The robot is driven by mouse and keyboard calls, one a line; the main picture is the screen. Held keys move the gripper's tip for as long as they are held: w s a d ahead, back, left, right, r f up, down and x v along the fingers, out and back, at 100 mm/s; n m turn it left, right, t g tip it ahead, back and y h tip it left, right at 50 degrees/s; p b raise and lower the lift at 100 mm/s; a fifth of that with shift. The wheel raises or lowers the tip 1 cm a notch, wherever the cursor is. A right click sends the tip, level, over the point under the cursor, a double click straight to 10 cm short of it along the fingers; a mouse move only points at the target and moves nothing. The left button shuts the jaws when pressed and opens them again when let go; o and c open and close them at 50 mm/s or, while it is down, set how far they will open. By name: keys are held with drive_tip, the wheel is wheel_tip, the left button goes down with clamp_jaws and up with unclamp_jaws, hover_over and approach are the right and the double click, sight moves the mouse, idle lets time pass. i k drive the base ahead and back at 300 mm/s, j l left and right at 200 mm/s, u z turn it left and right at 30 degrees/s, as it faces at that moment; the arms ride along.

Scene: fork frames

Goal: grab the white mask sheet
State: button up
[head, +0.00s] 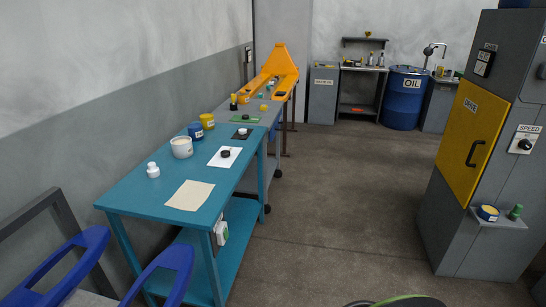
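A white sheet (217,163) lies flat on the blue table (140,204), around the middle of its top. A small dark round object (225,153) rests on it and hides part of it. A cream sheet (190,196) lies flat and bare nearer the table's front edge. I cannot tell for certain which of the two is the mask sheet; the one under the dark object is the whiter. My gripper is not in view.
A white bottle (153,171), white tub (182,148), blue can (196,132) and yellow can (207,121) line the table's wall side. Blue loops (165,270) stand at lower left. Open floor (335,190) lies right of the table, before a grey-yellow machine (463,140).

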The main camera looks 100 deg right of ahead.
sight(224, 158)
drive_tip(key=z, duration=2.85)
drive_tip(key=i+l+u, duration=0.25)
drive_tip(key=l, duration=0.15)
drive_tip(key=l+u, duration=0.25)
drive_tip(key=i+l+u, duration=0.25)
drive_tip(key=l+u, duration=0.15)
drive_tip(key=i+l+u, duration=0.2)
drive_tip(key=l+u, duration=0.2)
drive_tip(key=l, duration=0.25)
drive_tip(key=i+l+u, duration=0.1)
drive_tip(key=l+u, duration=0.25)
drive_tip(key=l, duration=0.25)
drive_tip(key=l+u, duration=0.4)
drive_tip(key=l, duration=0.2)
drive_tip(key=i+l+u, duration=0.2)
drive_tip(key=l+u, duration=0.15)
drive_tip(key=i+l+u, duration=0.3)
drive_tip(key=k+l, duration=0.05)
drive_tip(key=k, duration=0.05)
